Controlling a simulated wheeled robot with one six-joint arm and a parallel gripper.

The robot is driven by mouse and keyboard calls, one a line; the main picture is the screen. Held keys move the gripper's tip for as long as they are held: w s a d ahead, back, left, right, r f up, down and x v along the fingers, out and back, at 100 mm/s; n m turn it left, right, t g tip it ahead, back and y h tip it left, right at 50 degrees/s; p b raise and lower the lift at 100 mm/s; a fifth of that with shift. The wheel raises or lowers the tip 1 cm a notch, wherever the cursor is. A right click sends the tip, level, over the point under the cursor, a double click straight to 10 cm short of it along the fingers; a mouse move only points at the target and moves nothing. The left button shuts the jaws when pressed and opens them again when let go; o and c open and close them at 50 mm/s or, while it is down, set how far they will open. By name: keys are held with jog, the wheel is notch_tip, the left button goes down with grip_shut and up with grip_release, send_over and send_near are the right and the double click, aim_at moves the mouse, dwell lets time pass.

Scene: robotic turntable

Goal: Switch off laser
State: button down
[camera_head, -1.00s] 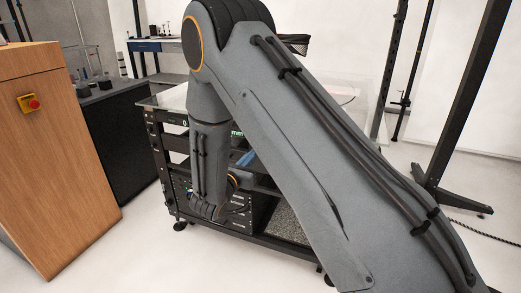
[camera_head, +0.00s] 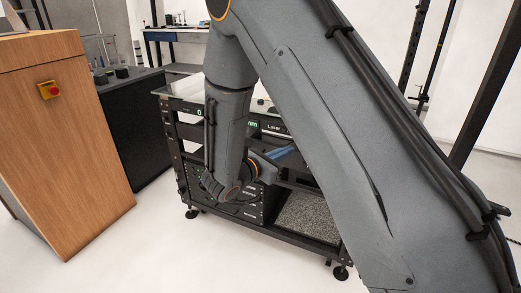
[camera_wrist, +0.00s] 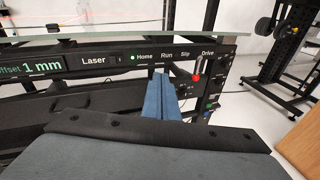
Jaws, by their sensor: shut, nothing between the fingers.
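The front panel with the white label "Laser" (camera_wrist: 93,60) runs across the wrist view. A small dark switch (camera_wrist: 120,59) sits just right of that label; its position is too small to tell. My gripper (camera_wrist: 161,74) has blue fingers held together and empty. Their tips are in front of or just below the panel, under "Home" and "Run", to the right of the laser switch. Contact cannot be told. In the head view the panel (camera_head: 273,127) is partly hidden by my arm, and the blue fingers (camera_head: 284,152) show beside it.
A red-tipped lever (camera_wrist: 197,68) stands near "Drive", right of my fingers. A green display (camera_wrist: 41,68) reads "1 mm". The wheeled rack (camera_head: 300,236) has shelves below. A wooden cabinet (camera_head: 75,130) with a red button (camera_head: 50,90) stands left. Floor between them is clear.

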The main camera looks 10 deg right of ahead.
jog(key=s+d+r+m+g+y, duration=0.1)
jog(key=s+d+m+g, duration=0.45)
jog(key=s, duration=0.35)
jog(key=s+d+r+m+g+y, duration=0.1)
jog(key=s+d+m+g+y, duration=0.1)
jog(key=s+d+m+g, duration=0.55)
jog(key=s+a+m+t+y, duration=0.1)
jog(key=s+a+m+y, duration=0.3)
jog(key=s+m+y, duration=0.1)
jog(key=s+a+r+m+t+y, duration=0.1)
jog(key=s+a+m+y, duration=0.4)
jog(key=s+m, duration=0.2)
jog(key=shift+s+r+m+t, duration=0.25)
jog(key=shift+s+m+t, duration=0.05)
jog(key=shift+s, duration=0.4)
